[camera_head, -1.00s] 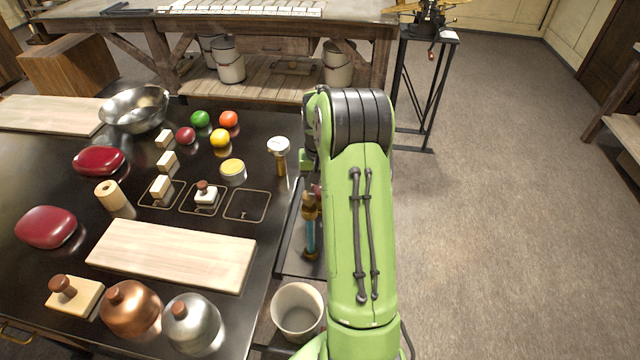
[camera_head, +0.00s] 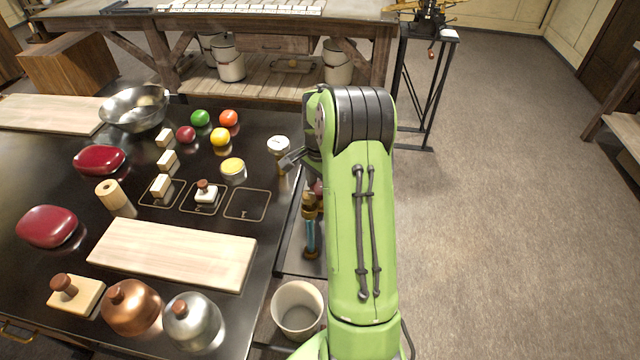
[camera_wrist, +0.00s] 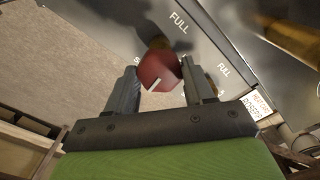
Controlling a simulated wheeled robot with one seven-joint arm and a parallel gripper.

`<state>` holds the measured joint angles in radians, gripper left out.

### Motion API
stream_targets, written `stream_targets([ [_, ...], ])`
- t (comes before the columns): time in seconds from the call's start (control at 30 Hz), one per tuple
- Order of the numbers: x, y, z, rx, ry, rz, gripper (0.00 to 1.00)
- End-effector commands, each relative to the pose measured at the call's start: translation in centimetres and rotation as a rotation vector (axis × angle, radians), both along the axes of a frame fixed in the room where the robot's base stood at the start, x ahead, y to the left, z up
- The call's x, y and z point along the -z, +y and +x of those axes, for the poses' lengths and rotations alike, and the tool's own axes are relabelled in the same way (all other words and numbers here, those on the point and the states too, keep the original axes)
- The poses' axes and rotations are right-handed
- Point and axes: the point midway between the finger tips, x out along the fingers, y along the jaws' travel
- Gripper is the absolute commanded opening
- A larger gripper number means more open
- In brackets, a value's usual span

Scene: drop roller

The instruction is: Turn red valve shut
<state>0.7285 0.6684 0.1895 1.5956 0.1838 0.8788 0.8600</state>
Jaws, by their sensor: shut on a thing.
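The red valve (camera_wrist: 160,70) is a dark red knob with a white line on it, set against a dark panel. In the wrist view it sits between the two grey fingers of my gripper (camera_wrist: 163,76), which is shut on it. The white line is tilted in that view. The panel (camera_wrist: 205,45) carries the word FULL in two places, and another label is partly hidden behind the valve. In the head view a small bit of red (camera_head: 318,187) shows beside my green arm, which hides most of the valve and gripper.
A white bucket (camera_head: 298,309) is below. The dark table (camera_head: 262,215) at left holds boards, domes, balls and blocks. Open floor lies right.

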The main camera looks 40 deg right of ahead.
Motion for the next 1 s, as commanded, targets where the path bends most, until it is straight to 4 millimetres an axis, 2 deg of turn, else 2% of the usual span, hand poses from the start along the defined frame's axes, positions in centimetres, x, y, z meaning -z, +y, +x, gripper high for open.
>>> stream_targets([
  [0.33,-0.1,-0.07,0.08,0.119,-0.003,-0.003,0.22],
  [0.83,-0.12,-0.06,0.09,0.136,-0.004,-0.003,0.22],
  [0.87,-0.12,-0.06,0.09,0.136,-0.004,-0.003,0.55],
  [1.0,-0.08,-0.04,0.07,0.135,-0.003,-0.002,0.77],
])
